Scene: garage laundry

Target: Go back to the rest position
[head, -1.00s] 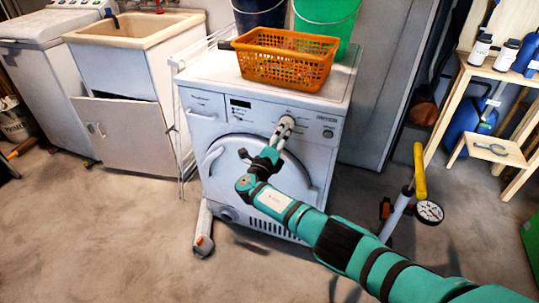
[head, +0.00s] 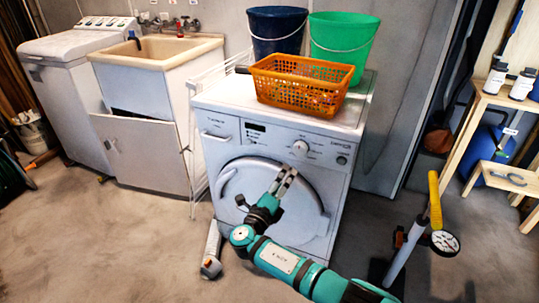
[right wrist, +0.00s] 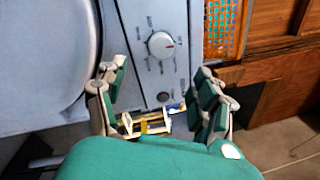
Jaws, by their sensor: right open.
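My right gripper (head: 283,181) is open and empty in front of the washing machine's round door (head: 238,185), below the control panel. In the right wrist view its two fingers (right wrist: 160,98) stand wide apart with nothing between them. The white washing machine (head: 222,152) has a round dial (head: 299,148) on its panel; the dial also shows in the right wrist view (right wrist: 160,45), clear of the fingers. My left gripper is not in view.
An orange basket (head: 300,88) lies on the washer, with a blue bucket (head: 277,30) and a green bucket (head: 343,45) behind. A yellow-handled pump (head: 435,200) stands at right, near a wooden shelf (head: 500,105). A sink cabinet (head: 150,150) is at left.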

